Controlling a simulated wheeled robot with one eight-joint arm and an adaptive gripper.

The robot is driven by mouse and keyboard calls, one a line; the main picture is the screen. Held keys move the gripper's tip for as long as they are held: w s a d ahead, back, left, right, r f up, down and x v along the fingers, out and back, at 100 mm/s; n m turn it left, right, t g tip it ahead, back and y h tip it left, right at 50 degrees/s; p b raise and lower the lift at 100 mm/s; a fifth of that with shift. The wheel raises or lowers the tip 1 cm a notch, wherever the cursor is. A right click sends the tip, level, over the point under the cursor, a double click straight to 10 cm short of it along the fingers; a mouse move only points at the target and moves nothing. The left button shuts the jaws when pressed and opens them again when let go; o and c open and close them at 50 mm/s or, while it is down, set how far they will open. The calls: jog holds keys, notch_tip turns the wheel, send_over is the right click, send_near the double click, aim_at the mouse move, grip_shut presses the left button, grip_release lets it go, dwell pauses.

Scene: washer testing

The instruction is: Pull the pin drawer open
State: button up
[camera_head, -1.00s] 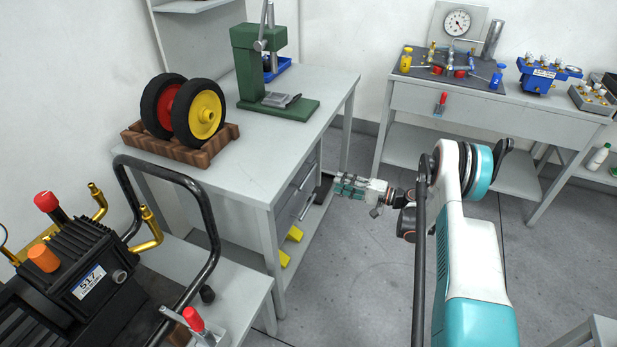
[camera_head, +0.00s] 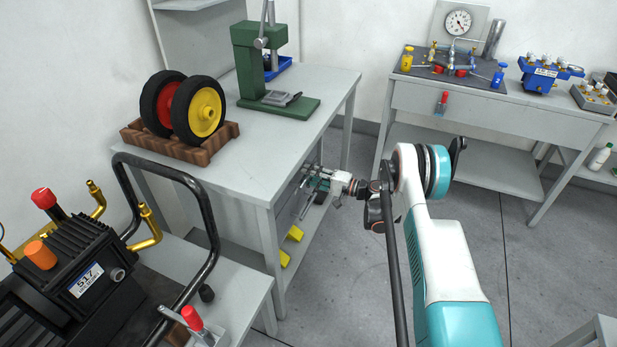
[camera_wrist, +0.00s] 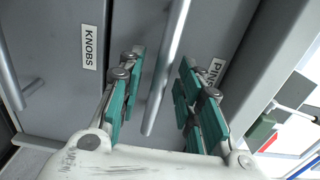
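The pin drawer (camera_wrist: 235,85), a grey front labelled PINS, is in the wrist view and looks shut. Its long metal bar handle (camera_wrist: 170,55) runs between the two green-padded fingers of my gripper (camera_wrist: 161,64). The fingers are open, with a visible gap on each side of the bar. The right finger partly covers the PINS label. In the head view my gripper (camera_head: 315,182) is at the drawer side of the left workbench (camera_head: 245,165), hiding much of the drawer fronts.
The drawer labelled KNOBS (camera_wrist: 60,95) lies beside the pin drawer, with its own bar handle (camera_wrist: 8,75). Yellow items (camera_head: 290,243) sit on the shelf below the drawers. The floor (camera_head: 345,285) right of the bench is clear.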

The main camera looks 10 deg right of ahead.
jog(key=shift+w+a, duration=0.2)
jog(key=shift+a, duration=0.05)
grip_shut()
jog(key=v, duration=2.4)
jog(key=shift+d, duration=0.2)
jog(key=shift+s, duration=0.15)
grip_release()
